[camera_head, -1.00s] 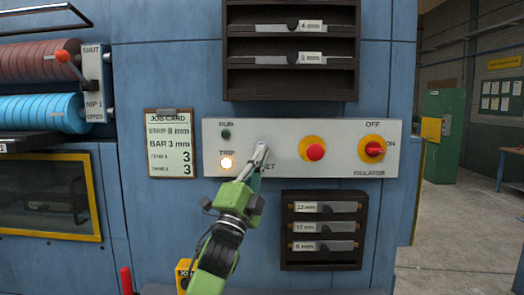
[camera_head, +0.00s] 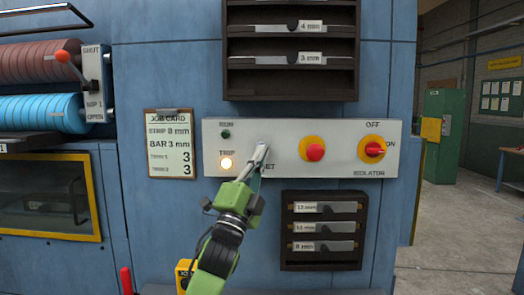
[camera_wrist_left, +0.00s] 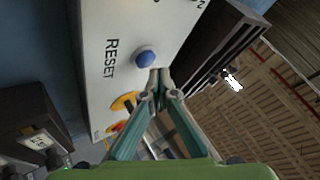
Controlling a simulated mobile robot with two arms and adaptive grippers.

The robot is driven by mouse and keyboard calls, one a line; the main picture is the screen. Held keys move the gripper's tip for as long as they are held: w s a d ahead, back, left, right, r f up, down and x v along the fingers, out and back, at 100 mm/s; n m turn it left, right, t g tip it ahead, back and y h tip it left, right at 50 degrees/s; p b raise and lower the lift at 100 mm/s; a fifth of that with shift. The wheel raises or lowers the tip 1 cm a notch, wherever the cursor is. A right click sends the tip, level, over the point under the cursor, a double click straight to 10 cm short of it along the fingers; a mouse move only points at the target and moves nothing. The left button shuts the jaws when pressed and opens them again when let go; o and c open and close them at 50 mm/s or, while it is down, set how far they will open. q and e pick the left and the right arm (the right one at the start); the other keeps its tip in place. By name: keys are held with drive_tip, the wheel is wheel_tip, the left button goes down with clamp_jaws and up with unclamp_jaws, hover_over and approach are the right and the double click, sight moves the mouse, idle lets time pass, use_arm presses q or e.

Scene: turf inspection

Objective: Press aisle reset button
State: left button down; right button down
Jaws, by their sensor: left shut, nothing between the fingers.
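The grey control panel (camera_head: 385,160) is fixed to the blue machine front. In the left wrist view, the blue RESET button (camera_wrist_left: 145,58) stands out from the panel beside the word RESET. My left gripper (camera_head: 262,149) is shut and empty in front of the panel, and its fingers hide the button in the head view. In the wrist view, the gripper's closed tips (camera_wrist_left: 161,80) are just beside and below the button; I cannot tell whether they touch it. The TRIP lamp (camera_head: 226,163) glows; the RUN lamp (camera_head: 226,134) looks unlit. My right gripper is not in view.
A red stop button (camera_head: 315,152) and a red-yellow isolator switch (camera_head: 373,149) sit to the right on the panel. Dark racks (camera_head: 290,92) are above and below it. A job card (camera_head: 171,143) hangs to the left. Open floor lies at right.

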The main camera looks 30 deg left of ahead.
use_arm(q)
drive_tip(key=shift+w, duration=0.1)
drive_tip(key=shift+w+a, duration=0.25)
drive_tip(key=shift+w, duration=0.05)
drive_tip(key=shift+w+a+r, duration=0.1)
drive_tip(key=shift+w+a, duration=0.15)
drive_tip(key=shift+w, duration=0.15)
idle(1.1)
idle(0.3)
drive_tip(key=shift+s+d, duration=0.45)
drive_tip(key=shift+s, duration=0.3)
drive_tip(key=s+d, duration=0.1)
drive_tip(key=s, duration=0.2)
drive_tip(key=s+d, duration=0.1)
drive_tip(key=shift+s+d, duration=0.15)
drive_tip(key=shift+d, duration=0.15)
